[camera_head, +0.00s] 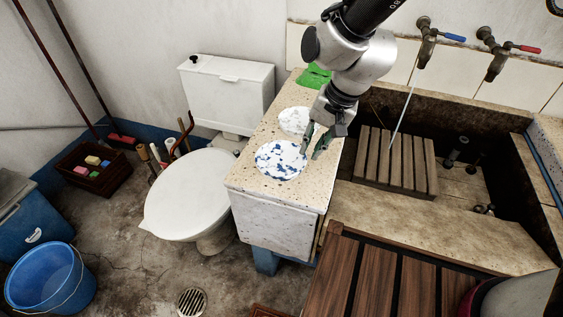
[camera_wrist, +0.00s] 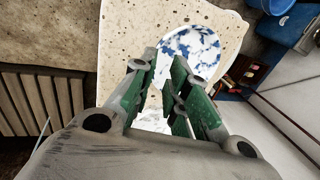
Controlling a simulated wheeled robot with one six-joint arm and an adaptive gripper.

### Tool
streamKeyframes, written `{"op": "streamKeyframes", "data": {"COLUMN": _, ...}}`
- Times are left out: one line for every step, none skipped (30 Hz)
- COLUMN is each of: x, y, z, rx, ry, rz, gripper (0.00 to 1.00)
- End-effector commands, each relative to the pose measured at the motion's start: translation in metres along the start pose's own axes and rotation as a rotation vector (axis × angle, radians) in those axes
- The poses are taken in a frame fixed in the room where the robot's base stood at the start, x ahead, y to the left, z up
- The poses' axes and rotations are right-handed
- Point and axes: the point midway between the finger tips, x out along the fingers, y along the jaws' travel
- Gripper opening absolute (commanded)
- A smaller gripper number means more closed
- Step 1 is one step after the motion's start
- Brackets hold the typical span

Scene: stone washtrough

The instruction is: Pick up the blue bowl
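A round bowl with white and blue patches (camera_head: 281,160), the only bluish one, lies on the speckled stone counter (camera_head: 245,178) near its front end. It also shows in the wrist view (camera_wrist: 192,48), just beyond my fingertips. Behind it is a mostly white round dish (camera_head: 295,121), partly hidden by my gripper; in the wrist view a white patch of it (camera_wrist: 152,122) shows between the fingers. My gripper (camera_head: 314,146) has green-grey fingers, apart with nothing between them. It hangs right of the bowl, above the counter's right edge; the wrist view (camera_wrist: 165,58) shows the gap too.
A green item (camera_head: 314,76) lies at the counter's back. To the right is the stone trough with a wooden slatted rack (camera_head: 394,162) and wall taps (camera_head: 428,42). A white toilet (camera_head: 190,195) stands left. A dark slatted wooden top (camera_head: 385,285) is in front.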

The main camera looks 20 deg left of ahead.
Motion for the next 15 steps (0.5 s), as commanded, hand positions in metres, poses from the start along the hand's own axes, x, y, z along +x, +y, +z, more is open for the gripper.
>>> {"op": "streamKeyframes", "data": {"x": 0.002, "y": 0.0, "z": -0.001, "rx": 0.022, "ry": 0.006, "rz": -0.003, "gripper": 0.16}}
{"op": "streamKeyframes", "data": {"x": 0.004, "y": 0.0, "z": -0.002, "rx": 0.033, "ry": 0.008, "rz": -0.004, "gripper": 0.16}}
{"op": "streamKeyframes", "data": {"x": 0.008, "y": 0.0, "z": -0.002, "rx": 0.041, "ry": 0.007, "rz": -0.003, "gripper": 0.16}}
{"op": "streamKeyframes", "data": {"x": 0.011, "y": 0.0, "z": -0.002, "rx": 0.043, "ry": 0.006, "rz": -0.002, "gripper": 0.16}}
{"op": "streamKeyframes", "data": {"x": 0.014, "y": 0.001, "z": -0.002, "rx": 0.044, "ry": 0.005, "rz": -0.002, "gripper": 0.16}}
{"op": "streamKeyframes", "data": {"x": 0.019, "y": 0.001, "z": -0.002, "rx": 0.043, "ry": 0.005, "rz": -0.001, "gripper": 0.16}}
{"op": "streamKeyframes", "data": {"x": 0.023, "y": 0.001, "z": -0.002, "rx": 0.042, "ry": 0.005, "rz": 0.0, "gripper": 0.16}}
{"op": "streamKeyframes", "data": {"x": 0.027, "y": 0.001, "z": -0.002, "rx": 0.042, "ry": 0.006, "rz": -0.001, "gripper": 0.16}}
{"op": "streamKeyframes", "data": {"x": 0.032, "y": 0.002, "z": -0.003, "rx": 0.042, "ry": 0.006, "rz": -0.001, "gripper": 0.16}}
{"op": "streamKeyframes", "data": {"x": 0.036, "y": 0.003, "z": -0.003, "rx": 0.042, "ry": 0.005, "rz": 0.0, "gripper": 0.16}}
{"op": "streamKeyframes", "data": {"x": 0.04, "y": 0.003, "z": -0.003, "rx": 0.042, "ry": 0.005, "rz": 0.001, "gripper": 0.16}}
{"op": "streamKeyframes", "data": {"x": 0.046, "y": 0.004, "z": -0.004, "rx": 0.042, "ry": 0.006, "rz": 0.0, "gripper": 0.16}}
{"op": "streamKeyframes", "data": {"x": 0.052, "y": 0.004, "z": -0.005, "rx": 0.042, "ry": 0.005, "rz": 0.0, "gripper": 0.16}}
{"op": "streamKeyframes", "data": {"x": 0.056, "y": 0.005, "z": -0.005, "rx": 0.042, "ry": 0.005, "rz": 0.0, "gripper": 0.16}}
{"op": "streamKeyframes", "data": {"x": 0.063, "y": 0.005, "z": -0.005, "rx": 0.041, "ry": 0.005, "rz": 0.001, "gripper": 0.16}}
